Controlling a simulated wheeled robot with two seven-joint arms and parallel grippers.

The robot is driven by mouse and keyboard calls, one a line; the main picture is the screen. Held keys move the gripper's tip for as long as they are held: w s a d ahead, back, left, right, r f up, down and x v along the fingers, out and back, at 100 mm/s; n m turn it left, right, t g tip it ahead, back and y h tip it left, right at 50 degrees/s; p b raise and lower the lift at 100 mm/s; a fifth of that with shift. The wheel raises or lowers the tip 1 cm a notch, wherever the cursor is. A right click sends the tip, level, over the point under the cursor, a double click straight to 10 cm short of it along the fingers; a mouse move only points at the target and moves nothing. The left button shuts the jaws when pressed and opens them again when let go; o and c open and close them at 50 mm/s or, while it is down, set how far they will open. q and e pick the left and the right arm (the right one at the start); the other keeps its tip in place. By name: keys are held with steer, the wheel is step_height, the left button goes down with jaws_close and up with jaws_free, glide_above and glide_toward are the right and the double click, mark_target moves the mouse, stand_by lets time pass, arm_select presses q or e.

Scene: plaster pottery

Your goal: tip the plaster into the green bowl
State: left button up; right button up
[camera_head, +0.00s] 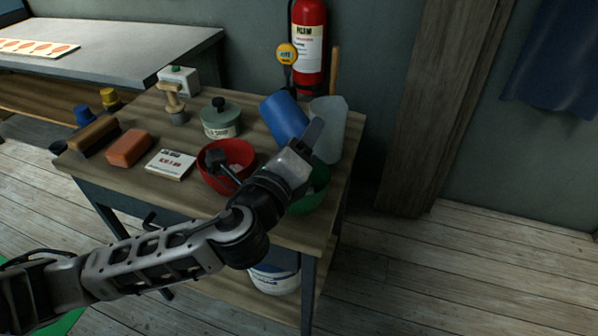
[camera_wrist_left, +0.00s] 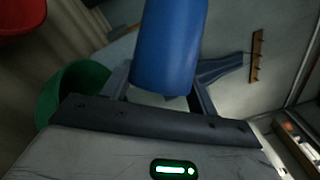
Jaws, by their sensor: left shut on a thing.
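My left gripper (camera_head: 308,138) is shut on a blue cylindrical container (camera_head: 283,118), which is tilted, its top leaning left in the head view. The left wrist view shows the blue container (camera_wrist_left: 168,45) between the two fingers. The green bowl (camera_head: 316,196) stands at the table's front right, close below my gripper and largely hidden by it. In the left wrist view the green bowl (camera_wrist_left: 72,90) is left of the container. I cannot see plaster in the container or in the bowl.
A red bowl (camera_head: 238,150) with a dark-headed tool in it stands left of the green bowl. A translucent container (camera_head: 330,115) stands behind right. A lidded jar (camera_head: 220,122), a small box (camera_head: 171,165) and an orange block (camera_head: 129,149) occupy the table (camera_head: 190,192) further left.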

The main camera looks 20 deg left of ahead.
arm_select(q)
steer(key=shift+r+m, duration=0.25)
steer(key=shift+m, duration=0.05)
stand_by(0.5)
steer(key=shift+d+r+t, duration=0.1)
steer(key=shift+r+t, duration=0.05)
steer(key=shift+t, duration=0.15)
stand_by(0.3)
steer(key=n, duration=0.1)
steer(key=n+g+p, duration=0.1)
steer(key=a+n, duration=0.1)
steer(key=shift+w+r+g+p, duration=0.15)
steer(key=shift+w+g+p, duration=0.1)
steer(key=shift+g+p, duration=0.15)
steer(key=shift+w+a+f+n+g+h+b, duration=0.15)
steer(key=shift+f+n+g+b, duration=0.25)
steer(key=shift+f+n, duration=0.2)
steer(key=shift+w+a+f+n+g+h+b, duration=0.15)
steer(key=shift+f+n+g+b, duration=0.25)
steer(key=shift+f+n, duration=0.2)
